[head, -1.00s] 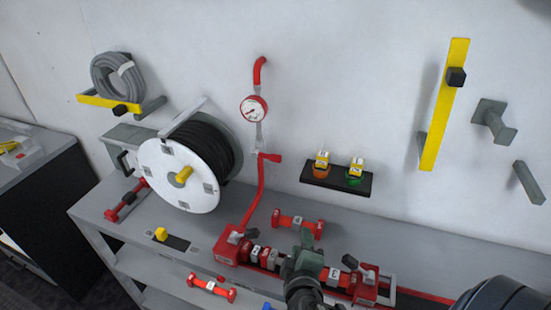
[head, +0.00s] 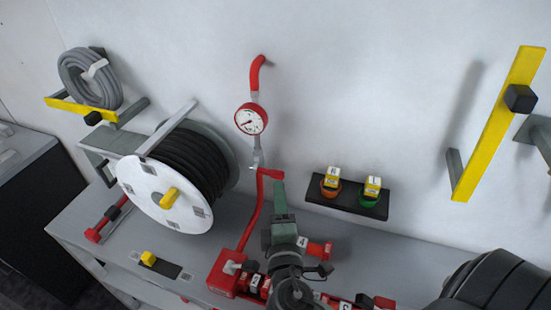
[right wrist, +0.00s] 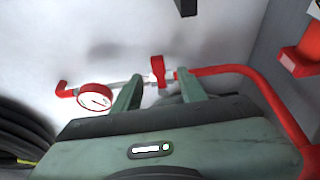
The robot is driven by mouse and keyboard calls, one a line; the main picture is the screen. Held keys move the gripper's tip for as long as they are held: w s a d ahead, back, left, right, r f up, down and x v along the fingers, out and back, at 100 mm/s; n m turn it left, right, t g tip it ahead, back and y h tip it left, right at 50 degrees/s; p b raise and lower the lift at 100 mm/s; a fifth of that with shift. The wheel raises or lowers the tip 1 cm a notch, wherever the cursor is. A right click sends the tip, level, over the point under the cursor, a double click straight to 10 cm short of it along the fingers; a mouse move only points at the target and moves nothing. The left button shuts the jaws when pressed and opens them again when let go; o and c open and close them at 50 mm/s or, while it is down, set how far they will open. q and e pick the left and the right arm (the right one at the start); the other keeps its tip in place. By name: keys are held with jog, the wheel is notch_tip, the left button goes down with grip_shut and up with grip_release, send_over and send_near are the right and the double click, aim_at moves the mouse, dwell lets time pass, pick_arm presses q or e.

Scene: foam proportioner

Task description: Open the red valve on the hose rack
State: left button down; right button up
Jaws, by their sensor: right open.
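The red valve is a small red lever (head: 271,174) on the pipe by the wall, just below a round gauge (head: 251,119). A red hose runs down from it. My right gripper (head: 280,187) is raised over the bench beside the lever, its tip close to it. In the right wrist view the fingers (right wrist: 158,90) are open, and the red lever (right wrist: 158,68) shows between and beyond their tips. I cannot tell whether they touch it. The gauge (right wrist: 95,98) is left of the fingers there. My left gripper is not in view.
A hose reel (head: 165,196) with black hose stands left on the grey bench. A black shelf (head: 345,202) with orange and green knobs is on the wall to the right. A red manifold (head: 225,272) lies below the gripper. The wall around the gauge is clear.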

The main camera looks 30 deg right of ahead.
aim_at(277, 177)
jog(key=shift+p+x, duration=0.4)
jog(key=shift+x, duration=0.65)
jog(key=w+p, duration=0.1)
jog(key=w+d+r, duration=0.1)
jog(key=shift+w+d+p, duration=0.15)
jog(key=shift+w+p, duration=0.2)
jog(key=shift+f+p+x, duration=0.25)
jog(key=shift+p+x, duration=0.1)
jog(key=shift+x, duration=0.75)
jog(key=shift+w+d+f, duration=0.1)
jog(key=shift+w, duration=0.25)
jog(key=c, duration=0.9)
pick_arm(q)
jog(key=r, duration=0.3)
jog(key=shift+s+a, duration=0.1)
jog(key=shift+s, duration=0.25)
pick_arm(e)
grip_shut()
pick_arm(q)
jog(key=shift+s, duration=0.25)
